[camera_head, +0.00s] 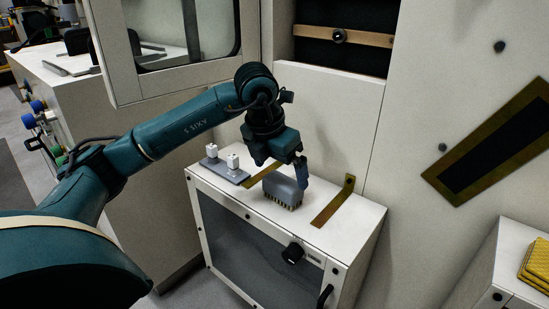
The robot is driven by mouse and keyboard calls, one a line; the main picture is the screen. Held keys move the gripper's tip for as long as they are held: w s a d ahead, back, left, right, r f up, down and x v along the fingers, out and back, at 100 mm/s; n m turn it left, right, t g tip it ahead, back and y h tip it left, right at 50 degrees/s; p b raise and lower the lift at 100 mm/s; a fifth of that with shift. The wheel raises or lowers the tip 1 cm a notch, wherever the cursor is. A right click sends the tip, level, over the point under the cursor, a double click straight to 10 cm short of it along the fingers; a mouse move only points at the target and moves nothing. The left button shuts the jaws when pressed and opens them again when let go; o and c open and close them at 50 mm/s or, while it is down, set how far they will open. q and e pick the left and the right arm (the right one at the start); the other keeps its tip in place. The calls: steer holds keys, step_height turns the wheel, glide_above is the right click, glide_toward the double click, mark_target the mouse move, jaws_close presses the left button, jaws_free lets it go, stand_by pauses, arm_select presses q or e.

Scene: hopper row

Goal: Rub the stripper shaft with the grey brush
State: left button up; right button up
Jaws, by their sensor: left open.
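The grey brush (284,190) has a grey block body with yellowish bristles below. It stands on the white top of a low cabinet (312,189). My left gripper (288,168) is open right at the brush, pointing down. One finger shows beside the brush's right end; the other is hidden, and I cannot tell whether they touch it. A tan bar with a dark round hub (339,37) crosses a dark opening in the machine above; I cannot tell whether this is the stripper shaft. My right gripper is out of view.
A grey plate with two white knobs (233,160) lies left of the brush. A brass strip (334,202) lies to its right. An open windowed door (170,60) hangs at upper left. A yellow stack (537,262) sits on a white surface at lower right.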

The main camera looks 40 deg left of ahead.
mark_target(282, 181)
arm_select(q)
steer(key=b+x, duration=0.1)
steer(key=x, duration=0.4)
steer(key=shift+w+f+b, duration=0.15)
steer(key=shift+f+b, duration=0.3)
steer(key=shift+f, duration=0.15)
steer(key=shift+w+f, duration=0.1)
steer(key=shift+f, duration=0.05)
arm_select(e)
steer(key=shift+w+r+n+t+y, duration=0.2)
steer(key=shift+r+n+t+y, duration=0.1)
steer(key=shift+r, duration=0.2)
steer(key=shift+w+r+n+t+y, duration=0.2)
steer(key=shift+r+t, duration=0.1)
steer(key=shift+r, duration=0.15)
arm_select(q)
steer(key=shift+c, duration=0.4)
steer(key=c, duration=0.8)
steer(key=o, duration=0.7)
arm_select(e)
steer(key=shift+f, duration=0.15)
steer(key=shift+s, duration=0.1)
